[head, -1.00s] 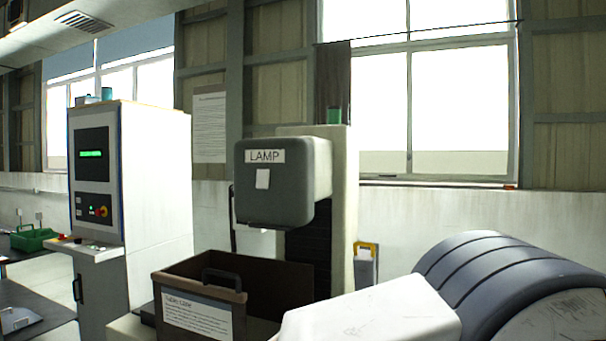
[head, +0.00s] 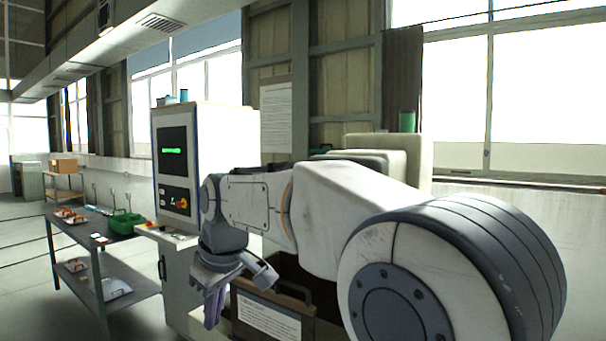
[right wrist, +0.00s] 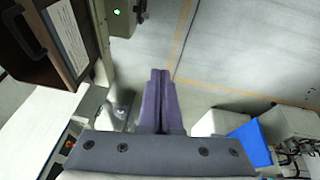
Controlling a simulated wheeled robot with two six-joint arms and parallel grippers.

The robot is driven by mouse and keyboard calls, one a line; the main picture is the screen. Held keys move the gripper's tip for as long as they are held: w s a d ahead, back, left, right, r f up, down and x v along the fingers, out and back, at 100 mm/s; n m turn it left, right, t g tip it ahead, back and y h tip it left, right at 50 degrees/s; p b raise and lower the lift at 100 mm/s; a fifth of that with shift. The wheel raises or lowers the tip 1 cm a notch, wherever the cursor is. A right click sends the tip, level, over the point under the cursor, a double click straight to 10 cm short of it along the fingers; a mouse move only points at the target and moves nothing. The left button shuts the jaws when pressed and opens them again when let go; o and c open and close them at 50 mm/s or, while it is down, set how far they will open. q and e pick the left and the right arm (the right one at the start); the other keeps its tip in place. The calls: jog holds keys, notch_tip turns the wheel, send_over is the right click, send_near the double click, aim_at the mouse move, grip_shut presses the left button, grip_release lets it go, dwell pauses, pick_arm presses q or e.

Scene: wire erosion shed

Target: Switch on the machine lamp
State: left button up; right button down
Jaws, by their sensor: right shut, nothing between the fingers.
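The machine's lamp housing (head: 355,158) is mostly hidden behind my right arm in the head view; only its top edge shows and its label is covered. My right gripper (head: 212,315) hangs downward in front of the control cabinet (head: 235,130), left of the brown case (head: 268,312). In the right wrist view the right gripper (right wrist: 160,75) is shut and empty. A small dark box with a lit green spot (right wrist: 116,13) lies beyond its fingertips, up and left, apart from them. I cannot tell whether this is the lamp switch. My left gripper is not in view.
The cabinet carries a screen and a red knob (head: 183,203). The brown case (right wrist: 50,35) also shows in the right wrist view, left of the fingers. A bench (head: 120,240) with a green basket (head: 125,223) stands at left. Open floor (right wrist: 215,60) lies beyond the fingers.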

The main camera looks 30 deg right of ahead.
pick_arm(q)
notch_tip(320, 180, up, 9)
jog(key=p, duration=0.7)
pick_arm(e)
jog(key=w+d+r+m+t+h, duration=0.1)
jog(key=d+r+h, duration=0.1)
jog(key=d+r, duration=1)
jog(key=w+d+r+m+t+h, duration=0.1)
jog(key=w+d+r, duration=0.1)
jog(key=d+r, duration=1)
jog(key=d, duration=0.3)
jog(key=shift+w+h, duration=0.25)
jog(key=shift+h, duration=0.15)
pick_arm(q)
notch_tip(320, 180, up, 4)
jog(key=p, duration=0.4)
pick_arm(e)
jog(key=w+d+f, duration=0.6)
jog(key=f, duration=0.2)
jog(key=shift+w+d+f, duration=0.15)
jog(key=shift+w+f, duration=0.1)
jog(key=shift+f, duration=0.05)
